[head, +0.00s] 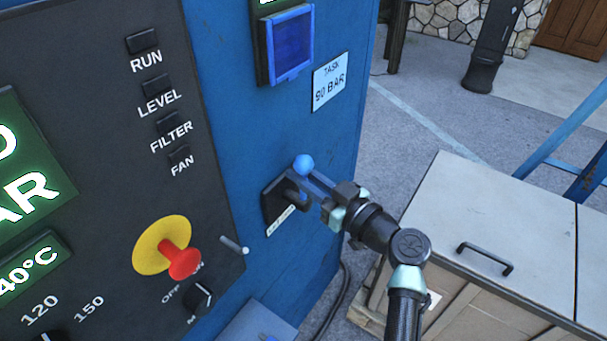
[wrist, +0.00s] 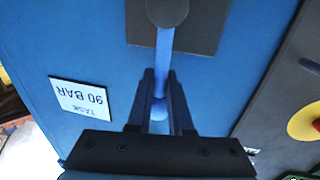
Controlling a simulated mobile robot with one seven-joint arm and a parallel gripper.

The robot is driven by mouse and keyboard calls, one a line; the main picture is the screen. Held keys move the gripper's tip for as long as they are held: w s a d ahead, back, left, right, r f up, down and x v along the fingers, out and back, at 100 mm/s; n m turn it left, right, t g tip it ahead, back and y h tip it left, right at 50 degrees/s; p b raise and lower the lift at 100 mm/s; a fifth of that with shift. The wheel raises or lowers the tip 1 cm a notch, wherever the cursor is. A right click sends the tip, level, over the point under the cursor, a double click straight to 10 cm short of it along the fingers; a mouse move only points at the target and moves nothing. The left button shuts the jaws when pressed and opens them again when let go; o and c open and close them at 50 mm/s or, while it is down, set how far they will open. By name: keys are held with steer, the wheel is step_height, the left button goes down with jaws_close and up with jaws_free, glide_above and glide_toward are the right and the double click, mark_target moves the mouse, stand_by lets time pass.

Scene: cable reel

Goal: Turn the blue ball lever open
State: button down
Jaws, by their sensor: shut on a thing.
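The blue ball lever (head: 303,164) is on a dark plate (head: 271,204) on the blue cabinet's side. In the head view its ball stands just above my gripper's fingers. The wrist view shows the lever's blue rod (wrist: 164,52) running from a dark round hub (wrist: 167,11) to between the fingers. The ball (wrist: 158,112) is behind the fingertips, partly hidden by them. My gripper (head: 298,183) is shut on the lever, and its fingers (wrist: 162,78) lie on both sides of the rod. The plate's small label is unreadable.
A black panel with a red knob (head: 184,264) on a yellow disc and a small toggle (head: 234,245) is left of the lever. A sign reading "TASK 90 BAR" (head: 330,81) is above. A grey-topped cabinet (head: 480,205) stands right of my arm.

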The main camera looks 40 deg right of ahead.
steer(key=d+m, duration=0.1)
steer(key=d+m+b, duration=0.1)
steer(key=m, duration=0.1)
steer(key=w+d+m+g+b, duration=0.1)
steer(key=shift+f+m, duration=0.3)
steer(key=shift+f, duration=0.1)
steer(key=w+d+f+m+g+y+b, duration=0.1)
steer(key=d+f+m+y+b, duration=0.1)
steer(key=d+f+m+b, duration=0.2)
steer(key=shift+w+d+f+m+g+y+b, duration=0.15)
steer(key=shift+w+f+m+g+y+b, duration=0.35)
steer(key=shift+f+m, duration=2.05)
steer(key=shift+s+r+m, duration=0.25)
steer(key=shift+r+m, duration=0.8)
steer(key=shift+m, duration=0.1)
steer(key=c, duration=0.8)
jaws_free()
steer(key=shift+c, duration=0.2)
